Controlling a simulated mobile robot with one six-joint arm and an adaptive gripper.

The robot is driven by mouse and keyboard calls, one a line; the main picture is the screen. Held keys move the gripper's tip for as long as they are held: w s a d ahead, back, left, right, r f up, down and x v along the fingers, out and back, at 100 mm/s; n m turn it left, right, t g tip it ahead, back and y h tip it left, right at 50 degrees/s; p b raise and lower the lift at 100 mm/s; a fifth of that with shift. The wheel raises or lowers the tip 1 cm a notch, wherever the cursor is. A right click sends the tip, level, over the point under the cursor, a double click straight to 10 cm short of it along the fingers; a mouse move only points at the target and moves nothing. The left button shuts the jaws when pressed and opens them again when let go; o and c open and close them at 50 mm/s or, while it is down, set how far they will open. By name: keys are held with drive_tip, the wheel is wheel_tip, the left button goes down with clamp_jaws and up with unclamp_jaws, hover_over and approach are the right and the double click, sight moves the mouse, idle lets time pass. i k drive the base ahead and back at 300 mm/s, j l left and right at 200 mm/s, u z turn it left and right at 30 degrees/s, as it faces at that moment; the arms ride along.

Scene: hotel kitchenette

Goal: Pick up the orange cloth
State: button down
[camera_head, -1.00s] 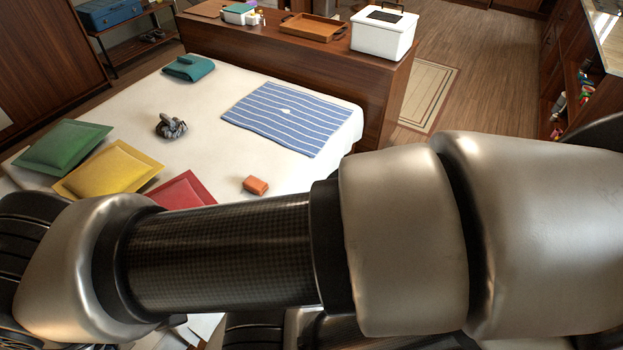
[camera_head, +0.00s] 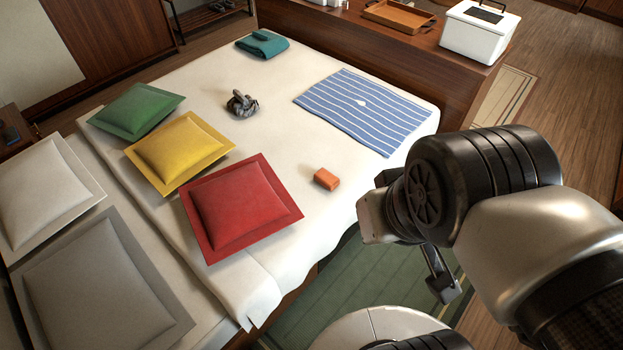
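The orange cloth (camera_head: 326,179) is a small folded block. It lies on the white bed near the edge closest to my arm, between the red pillow and the blue striped cloth. My gripper (camera_head: 440,275) is at the right, beside the bed edge and apart from the cloth. My own wrist hides most of it, and its fingertips do not show clearly. Nothing is seen held in it.
A red pillow (camera_head: 240,208), yellow pillow (camera_head: 180,150) and green pillow (camera_head: 137,110) lie left of the cloth. A grey crumpled thing (camera_head: 242,104), teal folded cloth (camera_head: 262,45) and blue striped cloth (camera_head: 362,108) lie farther back. The bed (camera_head: 290,140) is bare around the orange cloth.

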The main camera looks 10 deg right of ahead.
sight(325, 178)
drive_tip(key=z, duration=0.2)
drive_tip(key=u, duration=2.75)
drive_tip(key=z, duration=2.75)
drive_tip(key=i+l+u, duration=0.15)
drive_tip(key=u, duration=0.3)
drive_tip(key=i+l+u, duration=0.1)
drive_tip(key=l+u, duration=0.15)
drive_tip(key=u, duration=0.2)
drive_tip(key=i+l+u, duration=0.1)
drive_tip(key=l+u, duration=0.15)
drive_tip(key=u, duration=0.15)
drive_tip(key=l+u, duration=0.3)
drive_tip(key=u, duration=0.15)
drive_tip(key=l+u, duration=0.2)
drive_tip(key=l, duration=1.3)
